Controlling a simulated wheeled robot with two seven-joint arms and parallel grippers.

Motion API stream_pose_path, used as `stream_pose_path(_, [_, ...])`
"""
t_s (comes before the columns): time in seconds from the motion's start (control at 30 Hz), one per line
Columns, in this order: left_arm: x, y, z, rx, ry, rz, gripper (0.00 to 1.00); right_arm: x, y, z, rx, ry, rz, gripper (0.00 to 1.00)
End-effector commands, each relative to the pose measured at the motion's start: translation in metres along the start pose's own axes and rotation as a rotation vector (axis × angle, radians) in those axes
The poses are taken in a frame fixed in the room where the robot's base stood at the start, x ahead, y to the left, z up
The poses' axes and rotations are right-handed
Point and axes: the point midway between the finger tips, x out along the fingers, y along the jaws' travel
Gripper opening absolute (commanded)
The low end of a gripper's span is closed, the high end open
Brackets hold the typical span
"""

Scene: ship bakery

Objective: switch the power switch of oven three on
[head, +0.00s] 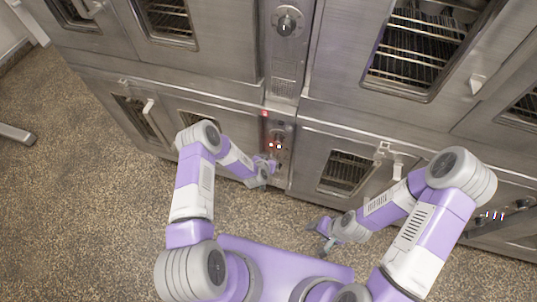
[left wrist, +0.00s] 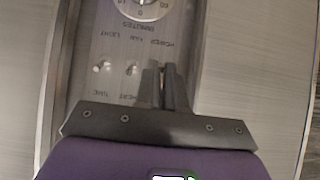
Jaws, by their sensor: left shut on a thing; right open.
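My left gripper (head: 268,168) is at the narrow control panel (head: 280,130) of the lower oven in the head view. In the left wrist view its two dark fingers (left wrist: 167,85) are close together over the power switch position, below the upside-down POWER label (left wrist: 160,43). They are shut on the power switch, which they mostly hide; its lever position cannot be told. The light switch (left wrist: 101,67) and fan switch (left wrist: 131,68) stand beside it. My right gripper (head: 323,235) is open and empty, low over the floor. No oven number is readable.
A timer dial (left wrist: 143,8) is on the same panel. An upper control knob (head: 287,23) sits above it. Oven doors with handles (head: 383,150) flank the panel. The speckled floor (head: 70,190) is clear at left.

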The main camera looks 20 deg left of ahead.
Motion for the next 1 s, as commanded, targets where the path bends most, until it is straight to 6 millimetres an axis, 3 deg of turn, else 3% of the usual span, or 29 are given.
stream_pose_path(0.43, [-0.001, 0.000, -0.012, 0.001, -0.267, -0.001, 0.00, -0.016, -0.006, 0.001, 0.000, 0.000, 0.000, 0.65])
stream_pose_path(1.0, [-0.001, -0.001, -0.013, -0.001, -0.325, -0.001, 0.00, -0.017, -0.006, 0.001, 0.000, 0.000, 0.000, 0.65])
